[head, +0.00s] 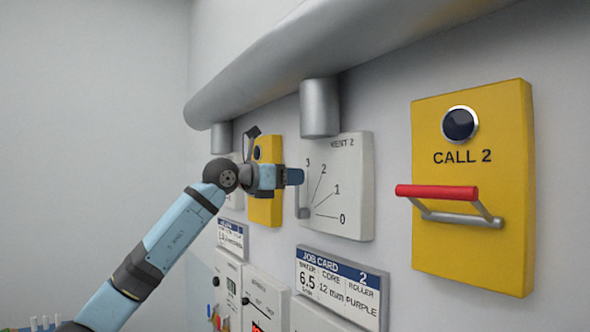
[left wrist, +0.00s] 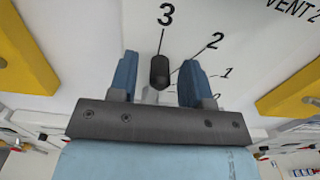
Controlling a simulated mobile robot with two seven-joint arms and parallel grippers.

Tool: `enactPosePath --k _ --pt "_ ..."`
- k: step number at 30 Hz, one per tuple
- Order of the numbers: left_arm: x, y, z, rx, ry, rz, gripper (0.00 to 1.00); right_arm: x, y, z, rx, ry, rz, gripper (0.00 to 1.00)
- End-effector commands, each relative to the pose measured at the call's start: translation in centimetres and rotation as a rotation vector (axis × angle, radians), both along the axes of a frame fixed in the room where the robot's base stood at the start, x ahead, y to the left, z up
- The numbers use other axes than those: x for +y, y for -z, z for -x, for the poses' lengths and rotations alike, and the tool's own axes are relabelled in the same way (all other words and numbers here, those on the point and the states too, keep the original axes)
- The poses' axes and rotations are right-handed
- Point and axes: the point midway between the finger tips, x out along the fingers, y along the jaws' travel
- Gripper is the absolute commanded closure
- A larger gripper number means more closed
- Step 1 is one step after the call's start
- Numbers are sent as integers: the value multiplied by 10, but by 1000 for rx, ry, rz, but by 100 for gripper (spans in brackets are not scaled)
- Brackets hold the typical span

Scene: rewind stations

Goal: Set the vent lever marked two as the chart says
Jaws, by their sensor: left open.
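The white VENT 2 panel (head: 350,190) is on the wall, with a dial marked 0, 1, 2 and 3. Its lever shows in the left wrist view as a dark rounded knob (left wrist: 159,72) on a pale stem, pointing about along the line to 3. In the head view a grey part of the lever (head: 303,200) shows at the panel's left side; the rest is hidden by my gripper. My left gripper (head: 297,177) is open at the panel, its blue fingers (left wrist: 158,80) on either side of the knob, with gaps visible. My right gripper is not in view.
A yellow CALL 2 panel (head: 480,255) with a protruding red handle (head: 437,191) is to the right. JOB CARD 2 (head: 340,283) hangs below the vent, reading 6.5, 12 mm, purple. A grey pipe (head: 320,108) ends just above. Another yellow panel (head: 265,210) is behind my gripper.

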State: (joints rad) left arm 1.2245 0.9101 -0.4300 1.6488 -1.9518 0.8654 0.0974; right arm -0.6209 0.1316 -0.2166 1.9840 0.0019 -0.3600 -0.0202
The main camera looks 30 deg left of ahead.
Motion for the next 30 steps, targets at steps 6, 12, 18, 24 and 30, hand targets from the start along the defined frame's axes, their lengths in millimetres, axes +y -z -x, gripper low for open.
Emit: enactPosePath --k 6,12,18,24,30 --pt "-6 -1 -15 -2 0 1 55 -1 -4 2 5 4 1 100" --pt "-6 0 -16 -1 0 -1 55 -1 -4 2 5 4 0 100" --pt "-6 0 -16 -1 0 0 83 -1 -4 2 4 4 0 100" --pt "-6 0 -16 -1 0 0 100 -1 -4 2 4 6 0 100" --pt "-8 1 -15 -7 0 -15 100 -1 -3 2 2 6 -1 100"
